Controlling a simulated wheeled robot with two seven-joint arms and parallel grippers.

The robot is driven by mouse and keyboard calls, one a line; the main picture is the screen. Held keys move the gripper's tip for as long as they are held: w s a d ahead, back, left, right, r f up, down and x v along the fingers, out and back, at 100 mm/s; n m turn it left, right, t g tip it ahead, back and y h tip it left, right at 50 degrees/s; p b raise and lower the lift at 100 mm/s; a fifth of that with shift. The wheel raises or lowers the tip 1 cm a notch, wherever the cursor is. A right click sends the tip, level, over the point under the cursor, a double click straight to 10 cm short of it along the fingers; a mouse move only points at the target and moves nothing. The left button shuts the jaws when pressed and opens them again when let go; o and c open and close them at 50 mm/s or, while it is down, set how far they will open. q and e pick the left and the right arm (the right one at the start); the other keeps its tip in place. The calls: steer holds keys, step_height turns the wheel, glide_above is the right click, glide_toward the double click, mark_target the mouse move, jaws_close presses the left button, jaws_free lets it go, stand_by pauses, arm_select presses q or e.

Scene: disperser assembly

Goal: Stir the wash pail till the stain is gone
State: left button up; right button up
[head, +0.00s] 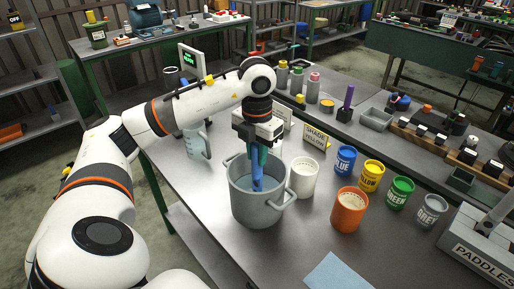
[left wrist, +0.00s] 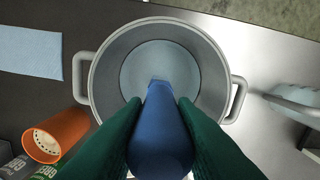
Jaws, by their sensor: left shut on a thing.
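The grey wash pail (head: 252,208) with two side handles stands on the metal table in the head view. It holds pale bluish liquid, which also shows inside the pail in the left wrist view (left wrist: 128,68). I see no distinct stain in the liquid. My left gripper (head: 258,160) is above the pail, its green fingers shut on a blue paddle (left wrist: 161,125). The paddle points down into the pail, and its lower end reaches the liquid or lies close above it; I cannot tell which. My right gripper is not in view.
A white pot (head: 303,178) stands close right of the pail, with an orange pot (head: 348,212) farther right. Blue (head: 345,160), yellow, green and grey paint cans stand in a row. A clear jug (head: 197,143) is behind left. A light-blue cloth (head: 338,272) lies in front.

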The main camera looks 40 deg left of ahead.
arm_select(q)
steer(key=shift+r, duration=0.1)
step_height(320, 180, up, 15)
steer(key=p, duration=1.2)
stand_by(0.7)
